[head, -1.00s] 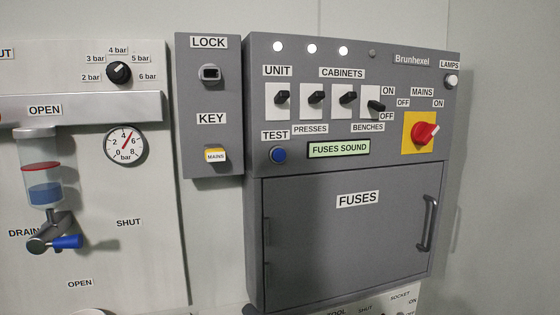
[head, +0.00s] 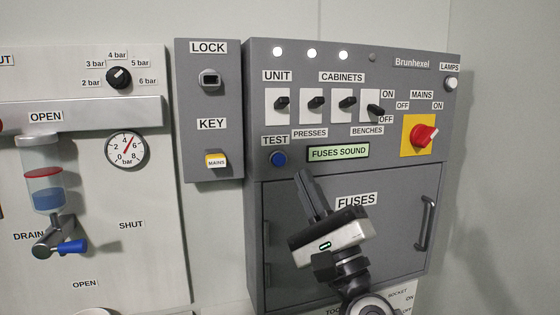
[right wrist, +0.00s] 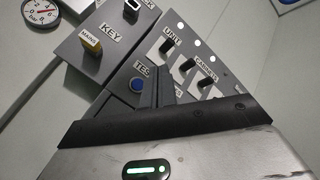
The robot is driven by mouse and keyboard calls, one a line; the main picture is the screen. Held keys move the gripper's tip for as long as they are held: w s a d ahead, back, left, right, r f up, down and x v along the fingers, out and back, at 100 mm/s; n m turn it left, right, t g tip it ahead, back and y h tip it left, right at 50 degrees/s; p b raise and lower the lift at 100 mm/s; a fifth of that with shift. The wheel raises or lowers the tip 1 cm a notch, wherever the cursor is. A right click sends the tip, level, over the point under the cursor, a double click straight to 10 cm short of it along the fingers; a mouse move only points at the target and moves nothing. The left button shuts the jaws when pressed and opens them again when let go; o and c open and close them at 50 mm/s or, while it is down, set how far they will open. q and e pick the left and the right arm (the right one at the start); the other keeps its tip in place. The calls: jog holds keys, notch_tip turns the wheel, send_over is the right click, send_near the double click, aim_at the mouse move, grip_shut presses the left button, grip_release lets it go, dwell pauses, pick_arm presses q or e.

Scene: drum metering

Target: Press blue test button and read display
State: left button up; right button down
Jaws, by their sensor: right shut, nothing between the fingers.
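The blue test button (head: 278,158) sits under the TEST label on the grey panel, left of the display. It also shows in the right wrist view (right wrist: 137,84). The display (head: 338,152) is lit green and reads FUSES SOUND. My right gripper (head: 303,174) is shut and empty. Its fingertips are just below and right of the button in the head view, and I see no contact. In the right wrist view the fingers (right wrist: 160,78) are just right of the button. My left gripper is not in view.
The fuse door (head: 285,235) with its black handle (head: 427,222) is shut, partly behind my right gripper. Black switches and the red mains knob (head: 424,134) stick out above. The key box (head: 210,110) stands left of the panel.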

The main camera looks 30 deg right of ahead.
aim_at(279, 160)
pick_arm(q)
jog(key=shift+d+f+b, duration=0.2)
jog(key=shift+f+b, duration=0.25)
jog(key=shift+b, duration=0.7)
pick_arm(e)
jog(key=w, duration=0.2)
jog(key=w+d, duration=0.1)
jog(key=w, duration=0.2)
jog(key=w+d, duration=0.1)
jog(key=w, duration=0.2)
jog(key=shift+w, duration=0.15)
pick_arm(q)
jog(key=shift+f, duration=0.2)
pick_arm(e)
jog(key=shift+w, duration=0.15)
dwell(0.5)
jog(key=shift+w, duration=0.15)
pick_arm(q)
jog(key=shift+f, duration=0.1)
pick_arm(e)
jog(key=shift+w+d, duration=0.1)
